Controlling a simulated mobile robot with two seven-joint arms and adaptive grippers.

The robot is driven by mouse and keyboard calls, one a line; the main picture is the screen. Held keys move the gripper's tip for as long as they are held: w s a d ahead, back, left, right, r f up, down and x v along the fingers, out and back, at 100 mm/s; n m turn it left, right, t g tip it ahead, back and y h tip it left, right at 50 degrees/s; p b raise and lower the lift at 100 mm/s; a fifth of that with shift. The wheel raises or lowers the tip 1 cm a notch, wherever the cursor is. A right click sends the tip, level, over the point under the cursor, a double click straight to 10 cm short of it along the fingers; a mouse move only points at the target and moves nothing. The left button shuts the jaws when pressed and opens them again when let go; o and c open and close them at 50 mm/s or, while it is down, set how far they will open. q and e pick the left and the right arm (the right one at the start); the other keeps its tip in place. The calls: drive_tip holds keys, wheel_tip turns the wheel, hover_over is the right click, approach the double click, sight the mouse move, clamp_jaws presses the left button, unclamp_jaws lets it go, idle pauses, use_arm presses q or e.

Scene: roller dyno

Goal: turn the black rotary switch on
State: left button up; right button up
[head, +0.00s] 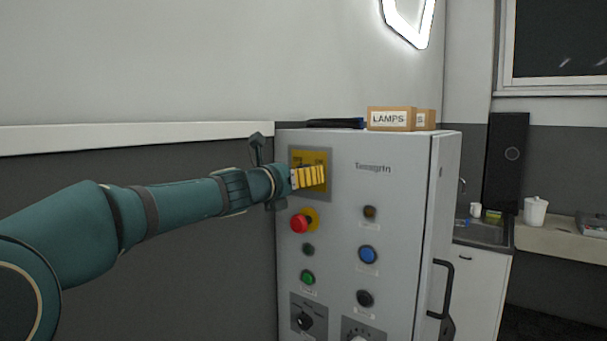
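A grey control cabinet (345,225) stands in front of me. At its upper left is a grey-framed yellow plate (297,157) with small lettering along its top. My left gripper (318,175) is in front of this plate, with its yellow fingers over the plate's middle. The fingers and wrist hide most of the plate, so I cannot tell what they touch or whether they are open. A black rotary knob (304,321) sits on a dark plate at the cabinet's lower left, well below the gripper. My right gripper is out of view.
Below the gripper are a red mushroom button (299,223) and a green button (307,277). A blue button (368,254) is to the right. Cardboard boxes (391,119) stand on top. A black handle (440,290) juts from the cabinet's right side.

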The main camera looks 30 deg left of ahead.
use_arm(q)
drive_tip(key=shift+w, duration=0.75)
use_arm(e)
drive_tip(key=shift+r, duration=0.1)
use_arm(q)
drive_tip(key=shift+c, duration=0.2)
drive_tip(key=c, duration=1.2)
